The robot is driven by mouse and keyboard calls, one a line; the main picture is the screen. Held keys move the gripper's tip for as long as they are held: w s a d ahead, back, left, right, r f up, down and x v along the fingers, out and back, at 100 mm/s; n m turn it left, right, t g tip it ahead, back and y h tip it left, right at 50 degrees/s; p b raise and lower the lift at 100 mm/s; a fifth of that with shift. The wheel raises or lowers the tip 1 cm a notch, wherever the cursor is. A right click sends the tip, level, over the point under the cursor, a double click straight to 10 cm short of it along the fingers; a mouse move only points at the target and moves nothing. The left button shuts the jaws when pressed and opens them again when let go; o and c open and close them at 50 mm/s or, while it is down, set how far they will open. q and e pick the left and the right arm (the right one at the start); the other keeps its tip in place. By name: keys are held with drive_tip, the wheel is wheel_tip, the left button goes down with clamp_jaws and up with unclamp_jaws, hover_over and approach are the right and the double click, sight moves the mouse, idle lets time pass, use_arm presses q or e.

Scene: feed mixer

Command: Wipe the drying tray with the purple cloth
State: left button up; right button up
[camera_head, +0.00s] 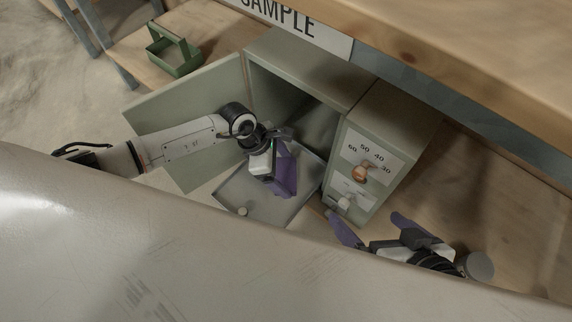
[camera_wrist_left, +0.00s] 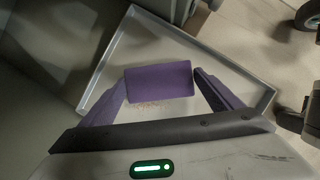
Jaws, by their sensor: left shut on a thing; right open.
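The drying tray (camera_head: 238,194) is a shallow grey tray with a raised rim, sticking out at the front of the open green cabinet. My left gripper (camera_head: 283,178) is over it, shut on the purple cloth. In the left wrist view the cloth (camera_wrist_left: 160,83) is a small purple block between the two purple fingers, above the tray (camera_wrist_left: 140,48). Faint orange-brown marks show on the tray floor just below the cloth. Whether the cloth touches the tray I cannot tell. My right gripper (camera_head: 364,215) is open and empty, right of the tray, with purple fingers apart.
The cabinet door (camera_head: 190,98) stands open at the left. A green carrier (camera_head: 175,58) sits at the back left. A wooden shelf (camera_head: 460,40) overhangs the back right.

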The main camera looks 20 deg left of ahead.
use_arm(q)
drive_tip(key=shift+w+a+f+b, duration=0.1)
drive_tip(key=shift+w+a+b, duration=0.3)
drive_tip(key=shift+a, duration=0.4)
drive_tip(key=shift+w+a+f+b, duration=0.1)
drive_tip(key=shift+w+a+b, duration=0.25)
drive_tip(key=shift+a, duration=0.6)
drive_tip(key=shift+r, duration=0.2)
drive_tip(key=shift+s+d+f+p, duration=0.1)
drive_tip(key=shift+s+d+p, duration=0.15)
drive_tip(key=shift+d, duration=0.35)
drive_tip(key=shift+s+d+r+p, duration=0.1)
drive_tip(key=shift+s+d+p, duration=0.15)
drive_tip(key=shift+d, duration=0.35)
drive_tip(key=shift+s+d+f+p, duration=0.1)
drive_tip(key=shift+s+d+p, duration=0.15)
drive_tip(key=shift+d, duration=0.35)
wheel_tip(320, 180, up, 6)
drive_tip(key=p, duration=0.5)
